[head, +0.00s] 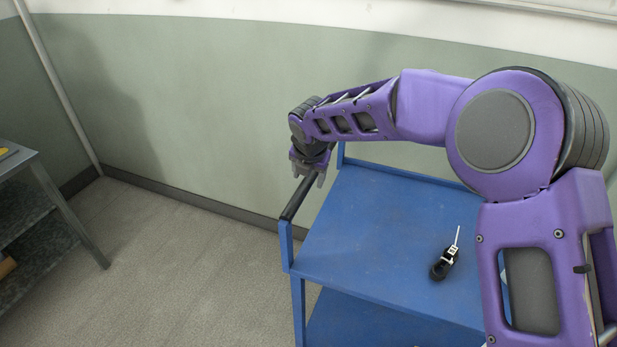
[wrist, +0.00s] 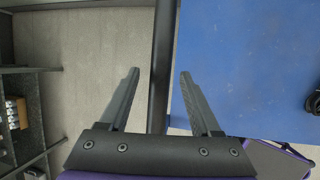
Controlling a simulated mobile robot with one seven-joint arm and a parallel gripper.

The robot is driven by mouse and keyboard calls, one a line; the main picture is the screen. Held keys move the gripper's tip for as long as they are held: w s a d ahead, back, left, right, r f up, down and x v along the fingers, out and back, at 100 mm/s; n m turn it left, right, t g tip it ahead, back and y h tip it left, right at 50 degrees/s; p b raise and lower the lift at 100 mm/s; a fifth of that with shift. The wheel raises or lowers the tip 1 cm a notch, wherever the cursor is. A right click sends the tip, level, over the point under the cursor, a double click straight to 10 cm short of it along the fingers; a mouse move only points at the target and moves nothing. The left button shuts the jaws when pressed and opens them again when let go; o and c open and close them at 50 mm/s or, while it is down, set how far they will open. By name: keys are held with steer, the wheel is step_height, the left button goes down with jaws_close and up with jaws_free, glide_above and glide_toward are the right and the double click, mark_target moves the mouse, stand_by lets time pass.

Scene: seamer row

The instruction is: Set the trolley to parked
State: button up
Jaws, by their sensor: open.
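The trolley is blue, with a flat top deck (head: 385,235) and a lower shelf (head: 360,325). Its dark push handle (head: 297,198) runs along the deck's left side, and the handle's far part is hidden behind my gripper (head: 308,178). My gripper points down over that far part, fingers open and empty. In the wrist view the handle (wrist: 160,60) runs between the two spread fingers of my gripper (wrist: 160,73), apart from both. I cannot tell whether the fingertips reach down to the bar's height. The trolley's deck (wrist: 240,70) fills the right of the wrist view.
A black hand tool (head: 443,265) with a thin pale shaft lies on the trolley's deck. A grey shelf unit (head: 45,215) stands at the far left. Bare floor (head: 190,260) lies between it and the trolley. A green wall (head: 210,120) rises behind.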

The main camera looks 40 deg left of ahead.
steer(key=v, duration=1.6)
steer(key=shift+r, duration=0.25)
steer(key=shift+d, duration=0.1)
